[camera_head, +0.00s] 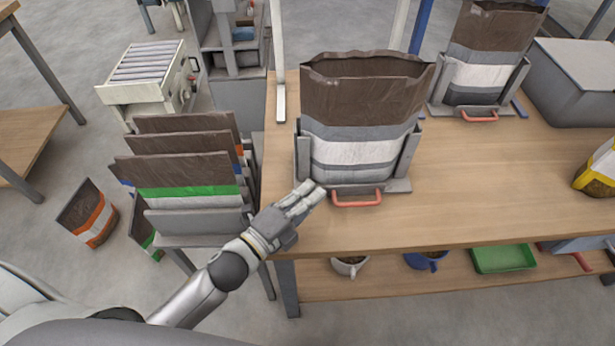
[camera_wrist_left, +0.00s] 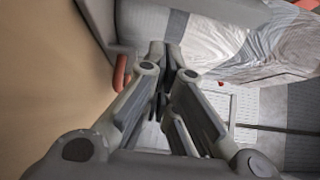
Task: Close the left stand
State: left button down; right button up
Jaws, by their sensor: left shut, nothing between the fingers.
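The left stand (camera_head: 404,160) is a grey metal bag holder on the wooden table, with a red handle (camera_head: 356,198) low at its front. An open-topped brown, grey and white bag (camera_head: 362,105) stands upright between its side plates. My left gripper (camera_head: 318,190) is shut and empty, just left of the red handle at the stand's front left corner. In the left wrist view, the shut fingers (camera_wrist_left: 165,85) are close to the stand and the bag (camera_wrist_left: 240,45); part of a red handle (camera_wrist_left: 121,72) shows beside them. Whether the fingers touch the stand cannot be told. My right gripper is not in view.
A second stand (camera_head: 480,108) with a similar bag is at the back right, beside a grey bin (camera_head: 575,80). A rack (camera_head: 195,222) of flat bags stands left of the table (camera_head: 480,200).

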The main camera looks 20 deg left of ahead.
aim_at(320, 170)
pick_arm(q)
jog(key=shift+w+a, duration=0.25)
jog(key=shift+w, duration=0.35)
jog(key=shift+w+a, duration=0.25)
jog(key=shift+w, duration=0.35)
jog(key=shift+w+a, duration=0.15)
jog(key=shift+w, duration=0.25)
jog(key=w+a, duration=0.1)
jog(key=w, duration=0.2)
jog(key=w+a, duration=0.1)
jog(key=w, duration=0.1)
jog(key=w+a, duration=0.1)
jog(key=w, duration=0.2)
jog(key=shift+w, duration=0.35)
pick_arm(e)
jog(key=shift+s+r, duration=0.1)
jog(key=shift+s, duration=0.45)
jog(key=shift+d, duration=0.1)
